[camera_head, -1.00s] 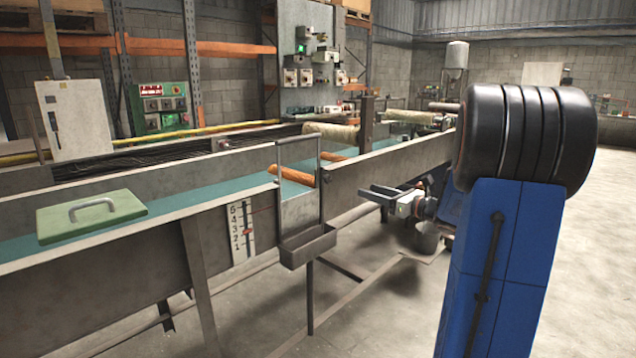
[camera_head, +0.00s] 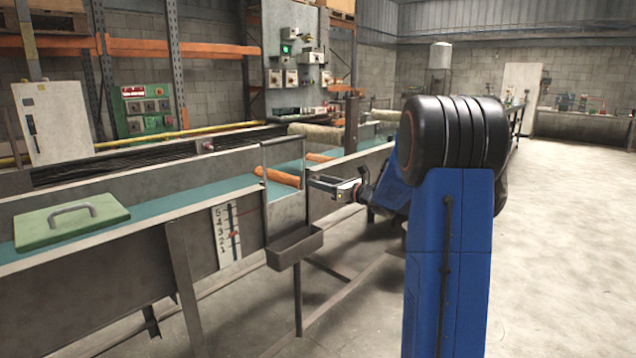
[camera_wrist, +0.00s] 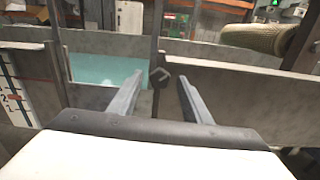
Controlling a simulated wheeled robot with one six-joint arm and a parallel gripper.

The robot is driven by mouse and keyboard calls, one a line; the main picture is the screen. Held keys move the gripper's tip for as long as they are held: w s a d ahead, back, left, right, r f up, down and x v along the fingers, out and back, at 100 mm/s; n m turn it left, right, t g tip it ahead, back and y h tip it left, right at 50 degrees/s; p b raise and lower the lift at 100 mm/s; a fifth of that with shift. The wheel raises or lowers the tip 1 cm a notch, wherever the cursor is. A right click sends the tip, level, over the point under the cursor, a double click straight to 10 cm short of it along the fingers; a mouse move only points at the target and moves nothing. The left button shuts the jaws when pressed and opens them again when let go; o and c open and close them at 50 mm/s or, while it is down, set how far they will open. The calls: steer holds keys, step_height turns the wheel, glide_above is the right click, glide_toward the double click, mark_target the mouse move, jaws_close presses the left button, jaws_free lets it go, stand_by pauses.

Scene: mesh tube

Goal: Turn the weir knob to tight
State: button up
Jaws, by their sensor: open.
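The weir is a grey metal gate (camera_head: 284,212) in an upright frame across the trough, with a small box below it. In the wrist view, a small dark knob (camera_wrist: 161,77) sits on the gate's upright, just ahead of and between my fingertips. Its pointer setting is too small to read, and I cannot pick the knob out in the head view. My gripper (camera_head: 322,186) is open and level at the right side of the weir frame. In the wrist view both fingers of my gripper (camera_wrist: 156,92) are apart with nothing held between them.
A numbered scale (camera_head: 228,237) with a red mark is on the trough wall left of the weir. A green lid (camera_head: 72,221) with a handle lies over the trough. Orange rollers (camera_head: 278,177) lie behind the gate. The floor (camera_head: 560,240) on the right is clear.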

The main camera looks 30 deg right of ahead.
steer(key=shift+x, duration=0.8)
steer(key=c, duration=1)
steer(key=shift+c, duration=0.2)
steer(key=shift+m, duration=0.4)
steer(key=m, duration=1.1)
steer(key=shift+f+m, duration=0.1)
steer(key=shift+m, duration=0.3)
